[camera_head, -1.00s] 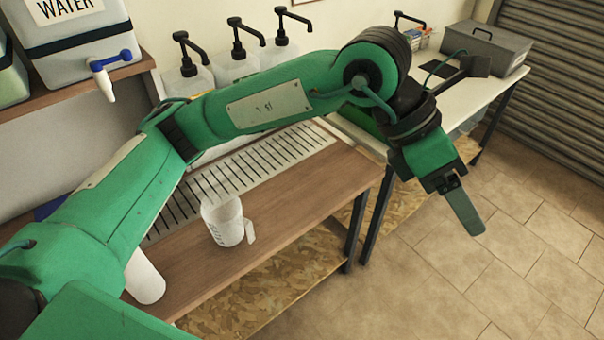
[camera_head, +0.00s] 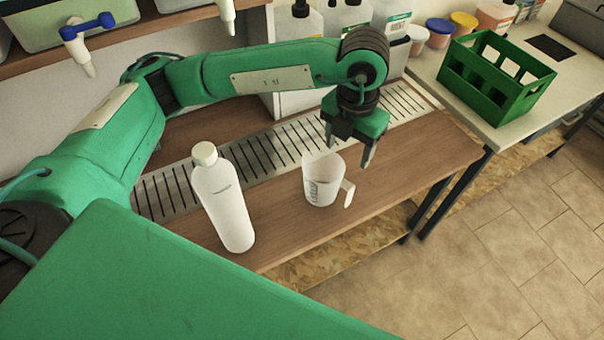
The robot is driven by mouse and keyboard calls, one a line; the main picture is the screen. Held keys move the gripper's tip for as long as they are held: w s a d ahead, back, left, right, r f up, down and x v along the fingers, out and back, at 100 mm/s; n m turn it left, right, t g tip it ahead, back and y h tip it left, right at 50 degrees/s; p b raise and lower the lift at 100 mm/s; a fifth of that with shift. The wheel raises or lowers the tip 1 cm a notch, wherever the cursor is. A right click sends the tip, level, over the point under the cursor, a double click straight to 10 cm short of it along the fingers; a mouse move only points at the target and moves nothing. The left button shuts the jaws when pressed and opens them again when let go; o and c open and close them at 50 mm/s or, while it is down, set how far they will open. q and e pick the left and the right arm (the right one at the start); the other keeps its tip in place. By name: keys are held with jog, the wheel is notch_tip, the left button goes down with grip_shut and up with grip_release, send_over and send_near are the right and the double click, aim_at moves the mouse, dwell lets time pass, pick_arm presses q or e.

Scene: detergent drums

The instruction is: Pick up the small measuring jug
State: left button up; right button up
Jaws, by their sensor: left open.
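The small measuring jug (camera_head: 321,186) is white and translucent with dark markings. It stands upright on the wooden bench (camera_head: 285,232), its handle toward the right. My left gripper (camera_head: 347,154) points down just above and behind the jug's rim, a little to the right. Its two fingers are apart and nothing shows between them. One finger is near the jug's rim; I cannot tell whether they touch. My right gripper is not in view.
A white capped bottle (camera_head: 229,207) stands left of the jug. A slotted metal drain grate (camera_head: 165,192) runs behind both. A green crate (camera_head: 492,79) sits on the pale table (camera_head: 426,69) at right. Tapped containers, one with a blue-handled tap (camera_head: 82,40), are on the upper shelf.

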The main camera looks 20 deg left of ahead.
aim_at(345, 183)
pick_arm(q)
notch_tip(345, 183, down, 8)
jog(key=shift+d+f, duration=0.1)
jog(key=shift+s+d+f+p, duration=0.1)
jog(key=shift+d+f+p, duration=0.1)
jog(key=shift+f+p, duration=0.2)
jog(key=shift+s+d+f+p, duration=0.15)
jog(key=shift+f+p, duration=0.15)
jog(key=shift+f, duration=2.05)
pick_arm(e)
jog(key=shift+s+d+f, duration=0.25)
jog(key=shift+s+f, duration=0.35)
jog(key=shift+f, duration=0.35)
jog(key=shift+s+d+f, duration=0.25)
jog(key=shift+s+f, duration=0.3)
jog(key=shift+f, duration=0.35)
pick_arm(q)
jog(key=c, duration=1)
